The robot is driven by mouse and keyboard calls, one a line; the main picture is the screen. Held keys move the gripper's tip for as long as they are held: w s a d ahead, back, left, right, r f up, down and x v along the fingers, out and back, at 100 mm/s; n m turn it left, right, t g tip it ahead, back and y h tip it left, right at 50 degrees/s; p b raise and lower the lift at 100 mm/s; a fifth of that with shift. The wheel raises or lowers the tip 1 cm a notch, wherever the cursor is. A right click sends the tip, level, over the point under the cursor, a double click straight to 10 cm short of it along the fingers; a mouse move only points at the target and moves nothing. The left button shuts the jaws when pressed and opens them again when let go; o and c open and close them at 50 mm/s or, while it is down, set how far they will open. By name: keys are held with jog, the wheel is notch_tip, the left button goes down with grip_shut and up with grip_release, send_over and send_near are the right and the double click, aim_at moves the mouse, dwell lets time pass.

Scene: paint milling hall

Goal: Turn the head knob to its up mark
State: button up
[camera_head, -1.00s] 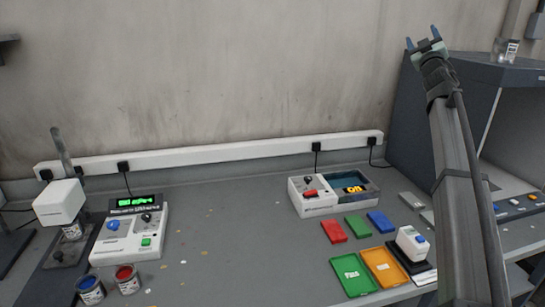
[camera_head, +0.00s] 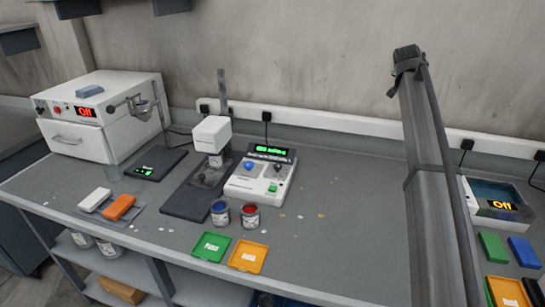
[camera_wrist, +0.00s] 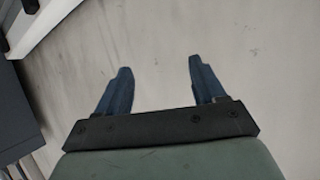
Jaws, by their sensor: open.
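A white control box (camera_head: 243,187) stands on the bench in the head view. It has a green-lit display (camera_head: 268,153), a blue knob (camera_head: 248,167), a dark knob (camera_head: 277,168) and a green button (camera_head: 272,188). Which knob is the head knob, and where its marks point, is too small to tell. A white mixer head (camera_head: 211,131) on a post stands just left of the box. My gripper (camera_wrist: 159,66) is open and empty in the wrist view, facing bare grey wall. Its fingers do not show in the head view; my raised arm is right of the box, well apart from it.
Blue (camera_head: 220,212) and red (camera_head: 250,216) paint cans stand in front of the box. Green (camera_head: 212,247) and orange (camera_head: 247,257) trays lie nearer the front edge. A white oven (camera_head: 135,130) stands left.

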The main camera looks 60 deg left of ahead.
jog(key=s+a+f+g, duration=0.3)
jog(key=s+a+f, duration=0.2)
jog(key=s+a, duration=0.4)
jog(key=n+g+h, duration=0.3)
jog(key=g+h, duration=0.3)
jog(key=g, duration=0.2)
send_over(249, 163)
notch_tip(249, 163, down, 10)
notch_tip(249, 163, down, 13)
jog(key=shift+f, duration=0.1)
jog(key=shift+c, duration=0.4)
jog(key=c, duration=1)
jog(key=shift+o, duration=0.2)
